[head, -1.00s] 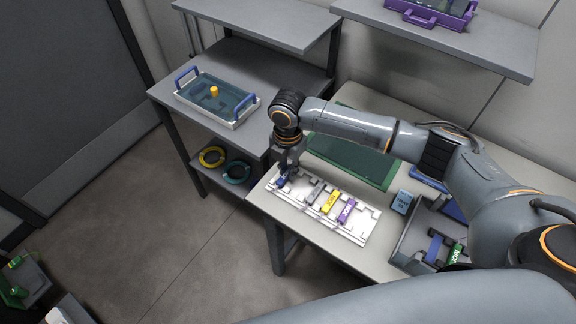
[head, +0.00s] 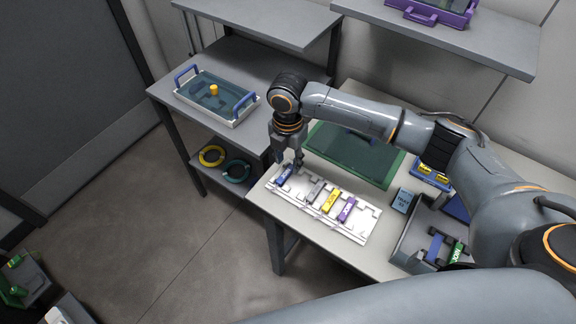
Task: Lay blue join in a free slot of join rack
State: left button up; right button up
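The blue join (head: 284,175) lies in the leftmost slot of the white join rack (head: 361,229) in the head view. A grey join (head: 315,191), a yellow join (head: 329,201) and a purple join (head: 346,210) lie in slots to its right. My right gripper (head: 289,163) is just above and behind the blue join. Its fingers are spread apart, with nothing seen between them. The join looks flat in its slot, though its far end is close to the fingers. My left gripper is not in view.
A green mat (head: 386,181) lies behind the rack. A blue box (head: 402,201) and a grey bin (head: 405,246) with a green join (head: 457,252) stand to the right. A tray with blue handles (head: 209,112) is on the left shelf.

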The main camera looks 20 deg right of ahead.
aim_at(288, 171)
notch_tip(288, 171, up, 9)
jog(key=shift+f+b, duration=0.15)
jog(key=shift+b, duration=0.3)
jog(key=shift+s+f, duration=0.1)
